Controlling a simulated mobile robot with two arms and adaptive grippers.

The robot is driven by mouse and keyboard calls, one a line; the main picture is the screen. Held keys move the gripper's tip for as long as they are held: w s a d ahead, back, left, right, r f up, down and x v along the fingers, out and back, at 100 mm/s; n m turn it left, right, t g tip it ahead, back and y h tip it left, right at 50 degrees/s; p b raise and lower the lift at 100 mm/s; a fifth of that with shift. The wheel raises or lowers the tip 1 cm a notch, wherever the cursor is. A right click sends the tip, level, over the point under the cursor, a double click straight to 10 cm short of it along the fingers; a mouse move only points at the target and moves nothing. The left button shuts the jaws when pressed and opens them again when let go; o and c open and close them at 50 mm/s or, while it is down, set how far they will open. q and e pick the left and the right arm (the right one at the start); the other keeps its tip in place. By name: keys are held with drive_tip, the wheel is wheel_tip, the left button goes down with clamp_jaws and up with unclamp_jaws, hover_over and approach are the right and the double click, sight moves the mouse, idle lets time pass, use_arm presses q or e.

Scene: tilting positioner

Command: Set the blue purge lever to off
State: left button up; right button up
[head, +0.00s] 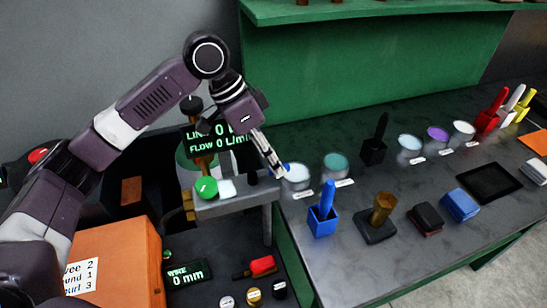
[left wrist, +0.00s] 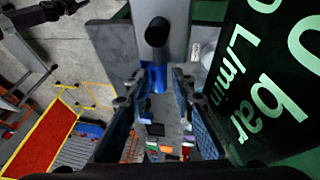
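My left gripper (head: 276,166) reaches down from above at the right end of the grey bench stand (head: 238,205). In the left wrist view its two fingers (left wrist: 158,78) are apart, so it is open. A blue part (left wrist: 154,78), probably the purge lever, shows between the fingertips, beyond a black knob (left wrist: 158,32). I cannot tell whether a finger touches it. In the head view only a small blue tip (head: 286,167) shows beside the fingertips, so the lever's setting cannot be read. My right gripper is in neither view.
A display (head: 217,136) showing zero line and flow stands behind the stand. A green knob (head: 207,187) sits on the stand's left part. Jars (head: 297,176), a blue brush holder (head: 322,222) and other blocks fill the dark table at right. An orange box (head: 118,255) stands at lower left.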

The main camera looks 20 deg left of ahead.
use_arm(q)
drive_tip(key=shift+d+f, duration=0.1)
drive_tip(key=shift+f, duration=0.1)
drive_tip(key=shift+s, duration=0.1)
drive_tip(key=shift+c, duration=0.3)
clamp_jaws()
